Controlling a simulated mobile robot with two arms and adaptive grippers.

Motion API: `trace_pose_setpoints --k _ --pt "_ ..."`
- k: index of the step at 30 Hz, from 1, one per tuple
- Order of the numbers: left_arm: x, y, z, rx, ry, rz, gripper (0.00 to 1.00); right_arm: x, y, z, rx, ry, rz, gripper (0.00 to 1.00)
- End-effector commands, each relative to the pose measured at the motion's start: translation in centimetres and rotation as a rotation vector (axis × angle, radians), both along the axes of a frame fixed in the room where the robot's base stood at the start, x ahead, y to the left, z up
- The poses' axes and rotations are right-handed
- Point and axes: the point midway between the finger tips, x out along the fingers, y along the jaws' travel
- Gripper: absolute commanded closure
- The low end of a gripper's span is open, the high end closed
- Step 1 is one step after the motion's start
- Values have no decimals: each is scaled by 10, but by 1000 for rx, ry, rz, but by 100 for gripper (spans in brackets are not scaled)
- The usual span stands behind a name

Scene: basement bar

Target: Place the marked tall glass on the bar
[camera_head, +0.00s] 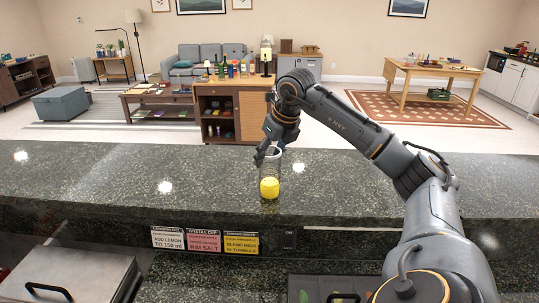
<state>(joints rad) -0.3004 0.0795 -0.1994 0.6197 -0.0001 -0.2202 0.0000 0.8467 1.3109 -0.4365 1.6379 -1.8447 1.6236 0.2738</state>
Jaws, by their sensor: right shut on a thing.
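A tall clear glass (269,178) with yellow in its lower part stands upright at the front part of the dark speckled stone bar (120,185). Its base appears to touch the bar top, though I cannot tell for certain. My right gripper (268,154) is shut on the glass near its rim, reaching down from behind and above. The gripper hides part of the rim. My left gripper is not in view.
Several recipe cards (204,240) hang on the bar's front face below the edge. A metal lid with a dark handle (48,290) is at the lower left. The bar top is clear on both sides of the glass. A wooden cabinet with bottles (232,110) stands beyond the bar.

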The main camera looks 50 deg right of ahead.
Motion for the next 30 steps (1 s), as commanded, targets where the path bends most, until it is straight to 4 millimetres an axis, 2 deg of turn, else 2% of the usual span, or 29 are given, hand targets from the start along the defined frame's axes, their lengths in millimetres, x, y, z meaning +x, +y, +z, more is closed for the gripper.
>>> trace_pose_setpoints --k 11,12,15,24,30 --pt "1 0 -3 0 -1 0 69 0 0 -4 0 -2 -1 100" --pt "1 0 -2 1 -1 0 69 0 0 -4 0 0 0 39" --pt "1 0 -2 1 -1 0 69 0 0 -4 0 0 0 22" --pt "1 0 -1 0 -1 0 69 0 0 -3 0 -1 0 22" --pt "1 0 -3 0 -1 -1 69 -5 1 15 0 -6 0 22"
